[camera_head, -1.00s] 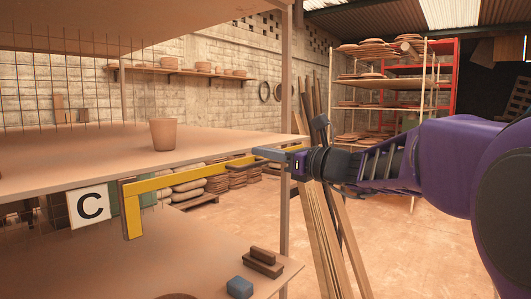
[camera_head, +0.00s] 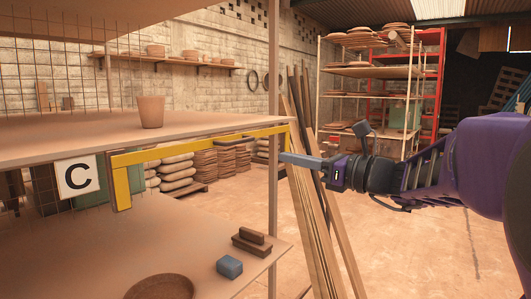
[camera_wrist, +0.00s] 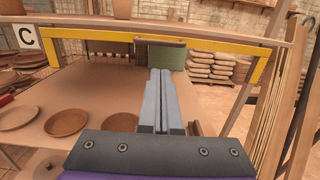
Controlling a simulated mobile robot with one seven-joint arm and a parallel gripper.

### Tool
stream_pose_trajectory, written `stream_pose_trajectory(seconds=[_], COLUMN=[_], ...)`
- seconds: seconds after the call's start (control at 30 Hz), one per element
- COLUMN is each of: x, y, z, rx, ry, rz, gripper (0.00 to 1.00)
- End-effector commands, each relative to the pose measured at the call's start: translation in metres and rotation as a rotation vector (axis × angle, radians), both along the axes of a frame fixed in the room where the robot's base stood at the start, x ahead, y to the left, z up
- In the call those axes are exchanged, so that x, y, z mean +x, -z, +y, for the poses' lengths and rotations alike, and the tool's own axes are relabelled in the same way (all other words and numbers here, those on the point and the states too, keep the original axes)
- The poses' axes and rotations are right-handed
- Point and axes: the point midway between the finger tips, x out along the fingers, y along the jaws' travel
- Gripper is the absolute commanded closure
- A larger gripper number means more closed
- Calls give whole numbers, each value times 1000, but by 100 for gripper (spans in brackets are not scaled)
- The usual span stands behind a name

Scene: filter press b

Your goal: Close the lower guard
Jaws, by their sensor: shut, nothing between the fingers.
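The lower guard seems to be the yellow frame (camera_head: 205,144) under the middle shelf's front edge. It has a long top bar and a short leg hanging at each end. In the wrist view the yellow frame (camera_wrist: 185,40) spans the shelf opening beyond my fingers. My gripper (camera_head: 285,157) is shut and empty, near the frame's right end in the head view. In the wrist view my gripper's fingertips (camera_wrist: 161,72) point at the opening, below the top bar. I see no clear contact with the frame.
A clay cup (camera_head: 151,111) stands on the middle shelf (camera_head: 60,143). A "C" sign (camera_head: 77,176) hangs left of the frame. Planks (camera_head: 315,200) lean by the right post.

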Motion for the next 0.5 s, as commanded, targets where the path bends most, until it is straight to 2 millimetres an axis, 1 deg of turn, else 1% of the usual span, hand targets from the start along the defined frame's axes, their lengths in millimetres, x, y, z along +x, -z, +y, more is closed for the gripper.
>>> stream_pose_trajectory(seconds=[0.03, 0.1, 0.2, 0.37, 0.5], x=[0, 0, 0, 2, 12], y=[14, 26, 38, 44, 44], z=[3, 4, 4, 6, 18], rx=[2, 3, 0, -1, -3], ry=[-6, -6, -6, -3, -4], rz=[3, 4, 2, 0, -1], gripper=[100, 100, 100, 100, 100])
